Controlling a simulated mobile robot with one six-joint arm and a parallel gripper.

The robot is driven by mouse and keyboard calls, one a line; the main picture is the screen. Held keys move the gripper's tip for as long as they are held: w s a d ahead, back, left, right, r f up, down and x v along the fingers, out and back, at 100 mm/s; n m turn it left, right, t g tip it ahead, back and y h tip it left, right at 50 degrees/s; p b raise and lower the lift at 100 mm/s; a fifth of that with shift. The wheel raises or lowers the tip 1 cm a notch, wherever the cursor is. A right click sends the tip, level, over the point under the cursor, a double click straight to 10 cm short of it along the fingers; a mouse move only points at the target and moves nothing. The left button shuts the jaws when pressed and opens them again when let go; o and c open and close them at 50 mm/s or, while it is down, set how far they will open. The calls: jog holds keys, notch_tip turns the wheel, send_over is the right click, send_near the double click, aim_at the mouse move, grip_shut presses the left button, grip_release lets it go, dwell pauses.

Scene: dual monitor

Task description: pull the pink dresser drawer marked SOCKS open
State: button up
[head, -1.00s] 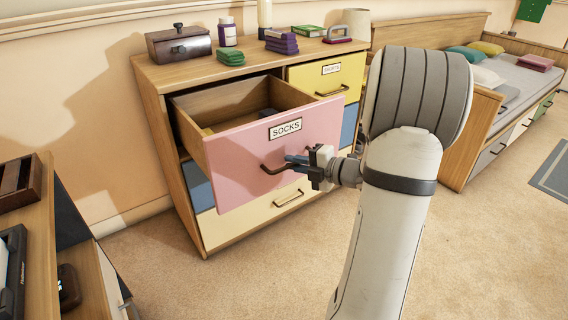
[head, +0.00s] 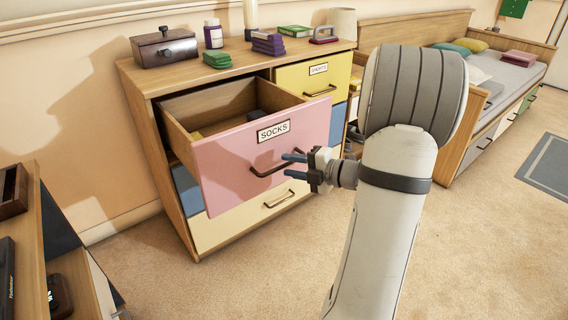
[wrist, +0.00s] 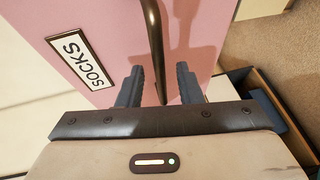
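The pink drawer marked SOCKS (head: 235,165) stands well out from the wooden dresser (head: 150,80), and I can see into it from above. Its dark bar handle (head: 272,170) is on the pink front, below the SOCKS label. My gripper (head: 287,166) is in front of the drawer at the right end of the handle. In the wrist view my gripper (wrist: 160,88) has its two fingers spread apart, with the handle (wrist: 154,45) running between them and touching neither that I can see. The drawer front also fills much of the wrist view (wrist: 100,25).
A yellow drawer (head: 300,88) is closed to the right, and a cream drawer (head: 240,222) lies below. A purple stack (head: 268,43) and a dark box (head: 163,47) stand on top. A bed (head: 500,80) is at the right. Carpet (head: 270,270) in front is clear.

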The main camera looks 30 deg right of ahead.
jog(key=p+v, duration=0.1)
jog(key=v, duration=0.4)
jog(key=shift+s+d, duration=0.1)
jog(key=shift+s, duration=0.05)
jog(key=shift+r, duration=0.1)
jog(key=w+r+m+h+p, duration=0.35)
jog(key=r+p, duration=0.25)
jog(key=r, duration=0.2)
jog(key=w+r+m+h+p, duration=0.3)
jog(key=r+m+h+p, duration=0.2)
jog(key=r+p, duration=0.25)
jog(key=s+a+r+m+g+h+p, duration=0.35)
jog(key=r+m+p, duration=0.4)
jog(key=r, duration=0.25)
jog(key=s+a+r+m+g+y+p, duration=0.1)
jog(key=s+a+r+m+g+p, duration=0.2)
jog(key=s+a+p, duration=0.3)
jog(key=s+a+r+m+g+y+p, duration=0.2)
jog(key=s+a+r+m+g+p, duration=0.2)
jog(key=s+a, duration=0.6)
jog(key=s+r+m+p, duration=0.1)
jog(key=s+r+p, duration=0.1)
jog(key=s, duration=0.1)
